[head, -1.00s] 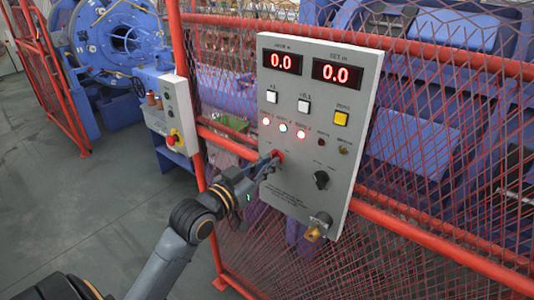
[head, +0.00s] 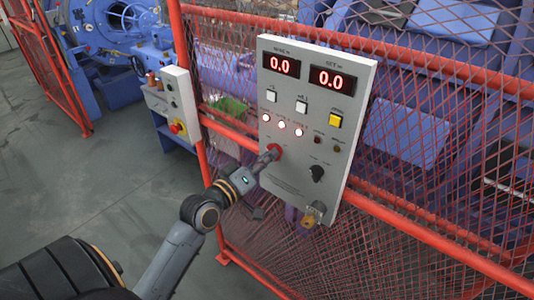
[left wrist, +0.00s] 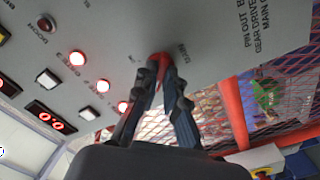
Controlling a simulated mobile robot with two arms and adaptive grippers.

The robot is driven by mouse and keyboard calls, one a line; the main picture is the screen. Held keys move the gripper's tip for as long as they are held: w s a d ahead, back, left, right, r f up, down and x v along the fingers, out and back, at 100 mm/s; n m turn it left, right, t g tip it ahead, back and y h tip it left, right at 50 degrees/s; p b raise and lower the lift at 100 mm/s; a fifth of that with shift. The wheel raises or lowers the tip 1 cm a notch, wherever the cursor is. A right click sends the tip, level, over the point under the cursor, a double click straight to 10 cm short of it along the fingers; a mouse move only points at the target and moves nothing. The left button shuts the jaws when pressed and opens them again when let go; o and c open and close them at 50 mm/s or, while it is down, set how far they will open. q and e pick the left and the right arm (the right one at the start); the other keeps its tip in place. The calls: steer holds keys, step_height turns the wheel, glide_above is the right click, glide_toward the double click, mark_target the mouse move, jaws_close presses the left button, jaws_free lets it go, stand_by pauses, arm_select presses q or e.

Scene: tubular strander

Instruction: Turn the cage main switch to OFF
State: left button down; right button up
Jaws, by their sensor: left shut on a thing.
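The grey control panel (head: 310,130) is mounted on the red mesh fence. A black rotary knob (head: 317,173) sits on its lower right half, and a lock-like brass and metal fitting (head: 312,213) at its bottom edge. My right gripper is not in view.
The panel also bears two red displays reading 0.0 (head: 281,64), white and yellow (head: 335,120) buttons and lit red lamps (head: 282,125). A smaller box with a red and yellow stop button (head: 178,127) stands left. Red fence rails (head: 420,234) run beside the panel. Grey floor (head: 100,185) is open at left.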

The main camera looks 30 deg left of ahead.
arm_select(q)
steer(key=shift+n, duration=0.3)
steer(key=c, duration=1.4)
jaws_free()
steer(key=s, duration=0.8)
steer(key=s+a, duration=0.1)
steer(key=s, duration=0.3)
